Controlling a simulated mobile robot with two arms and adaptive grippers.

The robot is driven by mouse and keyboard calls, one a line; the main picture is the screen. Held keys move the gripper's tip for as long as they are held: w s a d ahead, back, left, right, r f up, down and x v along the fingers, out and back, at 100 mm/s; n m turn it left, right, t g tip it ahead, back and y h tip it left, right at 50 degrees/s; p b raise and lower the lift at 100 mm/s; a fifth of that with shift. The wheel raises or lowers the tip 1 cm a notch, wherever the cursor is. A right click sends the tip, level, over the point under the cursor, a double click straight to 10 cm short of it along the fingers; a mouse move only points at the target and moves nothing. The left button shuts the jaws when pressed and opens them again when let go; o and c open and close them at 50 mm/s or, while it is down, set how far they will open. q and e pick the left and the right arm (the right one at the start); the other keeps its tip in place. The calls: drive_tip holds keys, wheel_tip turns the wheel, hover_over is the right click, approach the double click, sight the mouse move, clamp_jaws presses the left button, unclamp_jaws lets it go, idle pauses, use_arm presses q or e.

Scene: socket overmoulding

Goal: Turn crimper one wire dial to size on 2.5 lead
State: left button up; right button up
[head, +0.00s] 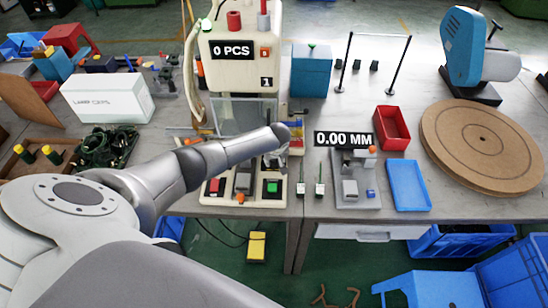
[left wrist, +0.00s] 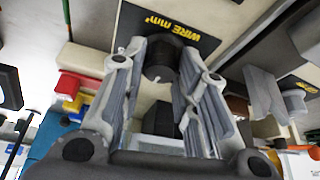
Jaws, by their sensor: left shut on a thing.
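Crimper one (head: 244,50) is the beige machine with the "0 PCS" display and a "1" plate in the middle of the bench. In the left wrist view its black plate (left wrist: 195,30) reads "WIRE mm²", and a dark round wire dial (left wrist: 160,52) sits below the letters. My left gripper (left wrist: 160,68) has its two fingers on either side of the dial and is shut on it. In the head view the left gripper (head: 274,160) is at the crimper's right side, and the dial is hidden there. The size that the dial points to cannot be read. My right gripper is not in view.
A white box (head: 107,97) stands left. Red and green buttons (head: 272,187) sit at the crimper's front.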

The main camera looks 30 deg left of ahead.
use_arm(q)
drive_tip(key=m+h, duration=0.1)
drive_tip(key=m, duration=0.1)
drive_tip(key=shift+s+a+m+t, duration=0.1)
drive_tip(key=shift+m+t, duration=0.2)
drive_tip(key=shift+m, duration=0.1)
drive_tip(key=m, duration=0.2)
drive_tip(key=shift+a+m+t+h, duration=0.1)
drive_tip(key=shift+m+t+h, duration=0.2)
drive_tip(key=shift+m+h, duration=0.1)
drive_tip(key=m+h+b, duration=0.1)
drive_tip(key=m+b, duration=0.1)
drive_tip(key=m, duration=0.1)
drive_tip(key=shift+f, duration=0.15)
drive_tip(key=shift+a+m+h+b, duration=0.1)
drive_tip(key=shift+m+h+b, duration=0.6)
drive_tip(key=shift+m+b, duration=0.6)
drive_tip(key=shift+r, duration=0.2)
drive_tip(key=o, duration=1)
